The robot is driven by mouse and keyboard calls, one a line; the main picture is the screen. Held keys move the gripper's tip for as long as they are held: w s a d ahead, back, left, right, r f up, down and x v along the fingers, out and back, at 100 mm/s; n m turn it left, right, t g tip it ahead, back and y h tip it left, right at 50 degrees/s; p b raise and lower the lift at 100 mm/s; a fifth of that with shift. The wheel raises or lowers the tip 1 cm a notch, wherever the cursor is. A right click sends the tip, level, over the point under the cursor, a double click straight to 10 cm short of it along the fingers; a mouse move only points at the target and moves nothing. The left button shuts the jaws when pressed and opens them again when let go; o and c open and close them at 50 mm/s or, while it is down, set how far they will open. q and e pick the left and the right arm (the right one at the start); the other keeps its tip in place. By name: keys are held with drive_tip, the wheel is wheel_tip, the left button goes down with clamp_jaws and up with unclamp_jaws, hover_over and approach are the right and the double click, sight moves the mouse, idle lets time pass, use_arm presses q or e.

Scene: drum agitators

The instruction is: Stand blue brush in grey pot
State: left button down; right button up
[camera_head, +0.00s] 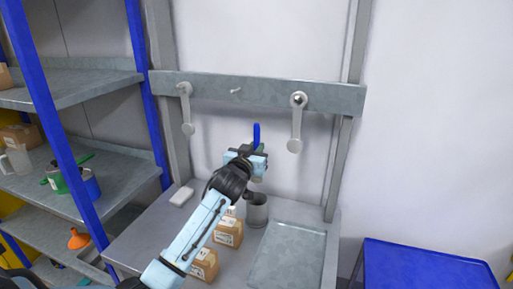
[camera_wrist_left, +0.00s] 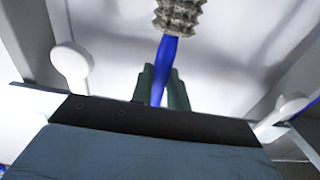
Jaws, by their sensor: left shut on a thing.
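My left gripper (camera_head: 250,160) is shut on the blue brush (camera_head: 256,134), above the workbench in front of the back wall. The blue end of the brush points up in the head view. In the left wrist view the green fingers of my left gripper (camera_wrist_left: 161,88) close around the blue handle, and the brush (camera_wrist_left: 168,50) has a grey, bristly head at the top edge. The grey pot (camera_head: 257,209) stands upright on the bench, below the gripper and apart from it. My forearm comes close to the pot's left side. My right gripper is not in view.
Two cardboard boxes (camera_head: 228,232) (camera_head: 204,264) stand left of the pot, partly behind my arm. A grey tray (camera_head: 290,256) lies to its right. A metal rail (camera_head: 262,93) with two hanging cranks crosses behind. Blue-post shelves stand left; a blue table (camera_head: 425,268) stands right.

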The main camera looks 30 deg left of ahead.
use_arm(q)
drive_tip(key=b, duration=0.5)
hover_over(256, 183)
drive_tip(key=shift+w+a+f, duration=0.1)
drive_tip(key=shift+f, duration=1.3)
drive_tip(key=shift+w+a+f, duration=0.1)
drive_tip(key=shift+f, duration=1.25)
drive_tip(key=shift+f+b, duration=2.55)
drive_tip(key=shift+f, duration=1.1)
drive_tip(key=c, duration=1.3)
unclamp_jaws()
drive_tip(key=shift+s, duration=0.1)
drive_tip(key=v, duration=1.3)
drive_tip(key=shift+s+p, duration=0.1)
drive_tip(key=shift+p, duration=0.2)
drive_tip(key=shift+f, duration=0.1)
